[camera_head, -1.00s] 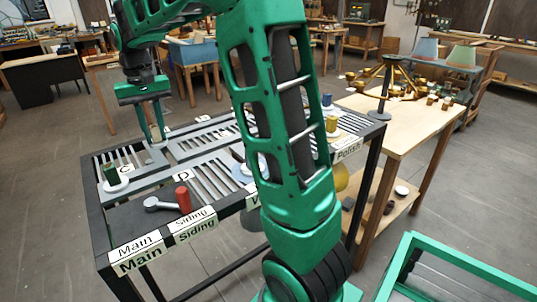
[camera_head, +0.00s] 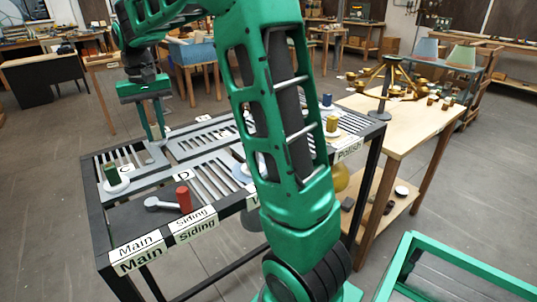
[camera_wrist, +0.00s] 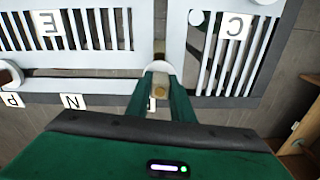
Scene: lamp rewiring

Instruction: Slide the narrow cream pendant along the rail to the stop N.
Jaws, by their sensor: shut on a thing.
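My gripper (camera_head: 157,135) reaches down to the far left part of the slotted rail table. In the wrist view its two green fingers (camera_wrist: 161,98) are shut on a small part with a tan, round end and a pale disc, taken to be the top of the narrow cream pendant (camera_wrist: 159,91). The rest of it is hidden below the table. It sits where a lengthwise slot meets a crosswise one. The tag N (camera_wrist: 72,101) lies left of the fingers in the wrist view, beside the pale slot running that way.
Tags C (camera_wrist: 235,26), E (camera_wrist: 48,27) and P (camera_wrist: 12,100) lie around the slots. A green cylinder on a white disc (camera_head: 112,175) and a red cylinder with a grey lever (camera_head: 183,198) stand nearby. A wooden table (camera_head: 410,125) adjoins on the right.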

